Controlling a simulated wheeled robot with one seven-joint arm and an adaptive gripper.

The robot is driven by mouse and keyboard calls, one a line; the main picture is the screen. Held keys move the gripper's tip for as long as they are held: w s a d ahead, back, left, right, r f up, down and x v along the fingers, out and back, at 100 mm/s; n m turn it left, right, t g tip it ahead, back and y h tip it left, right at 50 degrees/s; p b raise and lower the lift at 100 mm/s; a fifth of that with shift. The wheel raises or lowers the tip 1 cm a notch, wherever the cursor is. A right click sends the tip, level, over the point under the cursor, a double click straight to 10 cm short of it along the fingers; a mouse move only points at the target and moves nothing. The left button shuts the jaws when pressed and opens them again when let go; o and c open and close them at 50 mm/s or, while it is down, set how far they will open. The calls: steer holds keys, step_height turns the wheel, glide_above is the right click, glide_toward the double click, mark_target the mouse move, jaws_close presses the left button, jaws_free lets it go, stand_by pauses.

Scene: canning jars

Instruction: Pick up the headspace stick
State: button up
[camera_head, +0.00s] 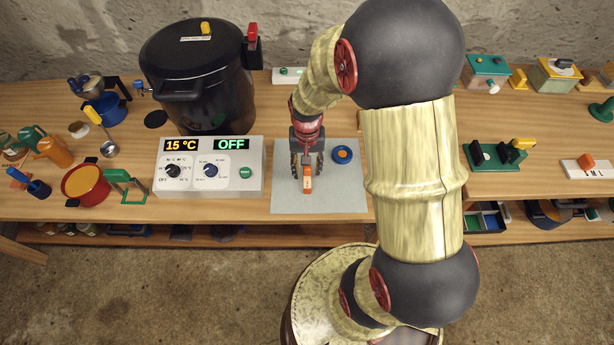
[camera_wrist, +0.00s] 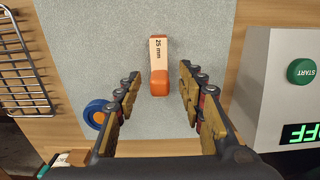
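The headspace stick (camera_wrist: 159,48) is a small block, white with "25 mm" on one part and orange on the other. It lies on the grey mat (camera_wrist: 85,40). In the wrist view my gripper (camera_wrist: 160,76) is open, with one finger on each side of the stick's orange end. Gaps show between the stick and both fingers, so nothing is held.
A blue disc with an orange centre (camera_head: 343,154) lies on the mat, close to one finger. A control box (camera_head: 208,188) reading 15 °C and OFF stands left of the mat, with a black canner (camera_head: 200,95) behind. A wire rack (camera_wrist: 22,70) edges the wrist view.

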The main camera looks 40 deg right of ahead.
steer(key=shift+f, duration=0.1)
steer(key=shift+c, duration=1.3)
steer(key=c, duration=0.7)
jaws_close()
